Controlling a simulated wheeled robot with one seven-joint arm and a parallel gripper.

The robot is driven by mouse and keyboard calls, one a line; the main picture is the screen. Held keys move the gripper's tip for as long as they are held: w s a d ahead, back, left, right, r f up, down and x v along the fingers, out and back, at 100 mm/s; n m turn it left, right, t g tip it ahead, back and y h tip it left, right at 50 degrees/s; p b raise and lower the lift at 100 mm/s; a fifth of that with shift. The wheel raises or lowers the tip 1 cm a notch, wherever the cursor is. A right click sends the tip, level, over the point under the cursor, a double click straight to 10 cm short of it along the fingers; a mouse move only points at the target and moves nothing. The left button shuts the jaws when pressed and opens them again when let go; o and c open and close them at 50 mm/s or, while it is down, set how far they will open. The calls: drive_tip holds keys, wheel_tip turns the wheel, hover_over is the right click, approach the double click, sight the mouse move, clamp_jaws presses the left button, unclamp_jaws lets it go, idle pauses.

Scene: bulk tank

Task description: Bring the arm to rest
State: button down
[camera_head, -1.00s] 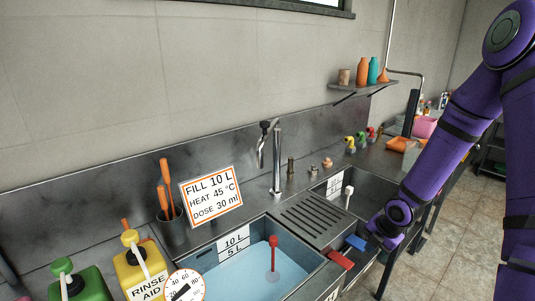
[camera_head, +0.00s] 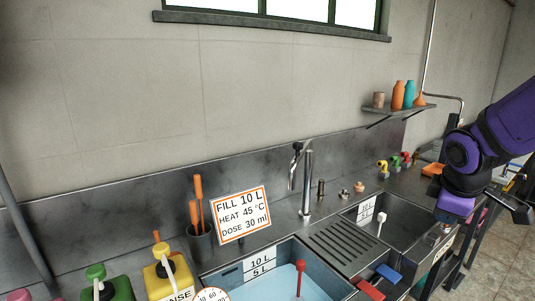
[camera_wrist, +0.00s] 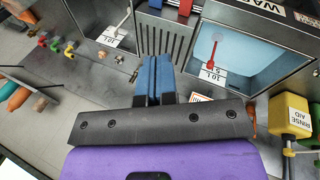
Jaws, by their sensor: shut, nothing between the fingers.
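My purple arm (camera_head: 490,150) is bent at the right edge of the head view, in front of the right end of the counter. In the wrist view my gripper (camera_wrist: 153,62) has its two blue fingers together with nothing between them. It points over the counter and sinks and appears clear of them. The fingertips cannot be made out in the head view.
A water-filled basin (camera_head: 270,285) holds a red plunger (camera_head: 300,275). An empty sink (camera_head: 400,222) lies right of the ribbed drainboard (camera_head: 345,245). A tap (camera_head: 306,180), sign (camera_head: 240,214) and yellow bottle (camera_head: 170,275) stand around them. A shelf (camera_head: 400,110) hangs behind.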

drive_tip(key=s+a+r+m+y, duration=0.1)
drive_tip(key=s+a+r+m, duration=0.2)
drive_tip(key=s+r+m, duration=0.2)
drive_tip(key=s+a+r+m+t+y, duration=0.1)
drive_tip(key=s+a+r+m, duration=0.2)
drive_tip(key=s, duration=0.7)
wheel_tip(320, 180, up, 2)
drive_tip(key=shift+s+r+m, duration=0.1)
drive_tip(key=shift+s+m, duration=0.3)
drive_tip(key=shift+m, duration=0.5)
